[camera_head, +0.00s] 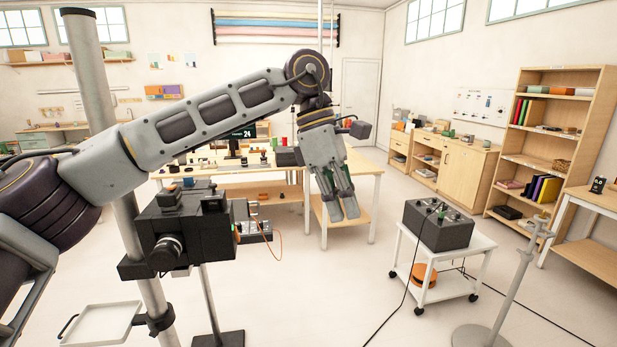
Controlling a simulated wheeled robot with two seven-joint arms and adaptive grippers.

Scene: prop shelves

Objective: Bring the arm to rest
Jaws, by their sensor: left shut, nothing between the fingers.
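My left arm (205,113) comes in from the left and reaches across the upper middle of the head view, bent downward at the wrist. My left gripper (345,214) hangs down with its fingers together and nothing between them. It is in front of the wooden workbench (361,168), in open air as seen from the head. My right gripper does not show in this view.
A black camera-like device (180,225) on a grey pole stands below my left arm. A white tray (100,324) is low on that pole. A white cart (445,262) carries a dark box (437,228) at right, near a metal stand (510,290).

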